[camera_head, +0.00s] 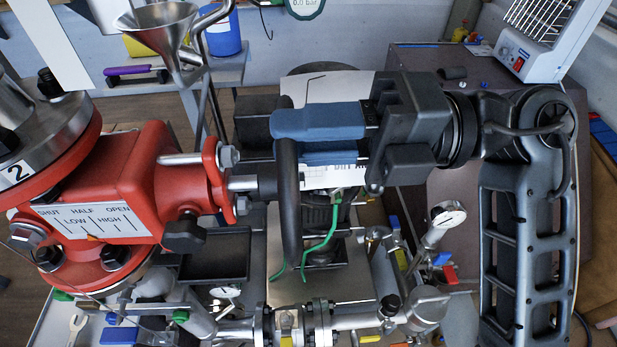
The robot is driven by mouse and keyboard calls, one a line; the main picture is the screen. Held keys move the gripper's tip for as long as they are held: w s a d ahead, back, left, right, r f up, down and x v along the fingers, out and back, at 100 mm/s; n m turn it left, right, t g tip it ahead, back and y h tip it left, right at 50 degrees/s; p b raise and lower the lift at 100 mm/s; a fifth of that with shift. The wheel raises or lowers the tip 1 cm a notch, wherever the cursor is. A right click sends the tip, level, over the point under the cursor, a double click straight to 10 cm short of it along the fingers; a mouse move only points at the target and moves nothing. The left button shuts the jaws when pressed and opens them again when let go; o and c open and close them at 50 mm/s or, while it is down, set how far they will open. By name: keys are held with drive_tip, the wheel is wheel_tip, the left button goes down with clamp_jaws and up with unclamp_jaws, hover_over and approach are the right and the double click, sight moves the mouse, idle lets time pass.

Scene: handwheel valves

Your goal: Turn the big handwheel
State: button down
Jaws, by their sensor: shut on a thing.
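The big handwheel (291,220) is black and shows almost edge-on in the head camera view. It sits on a steel stem to the right of the red valve body (105,185). A white scale plate (92,222) on the body reads SHUT, HALF and OPEN, with LOW and HIGH below. A small orange pointer (92,238) stands near the middle of the scale. My gripper (287,138) has blue fingers and reaches in from the right. It is shut on the upper part of the handwheel rim. The fingers hide that part of the rim.
A steel funnel (163,40) stands above the valve at the upper left. Pipework with a gauge (447,215) lies below and right of the wheel. A green cable (322,243) hangs close to the rim. A white heater (540,38) stands at the upper right.

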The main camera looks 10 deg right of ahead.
drive_tip(key=c, duration=1.4)
unclamp_jaws()
drive_tip(key=shift+s+f+n, duration=0.1)
drive_tip(key=shift+s+n, duration=0.1)
drive_tip(key=shift+n, duration=0.1)
drive_tip(key=o, duration=0.3)
drive_tip(key=shift+d, duration=0.1)
drive_tip(key=shift+d, duration=1.6)
drive_tip(key=shift+d, duration=0.15)
drive_tip(key=shift+s+d, duration=0.1)
drive_tip(key=shift+d, duration=1.75)
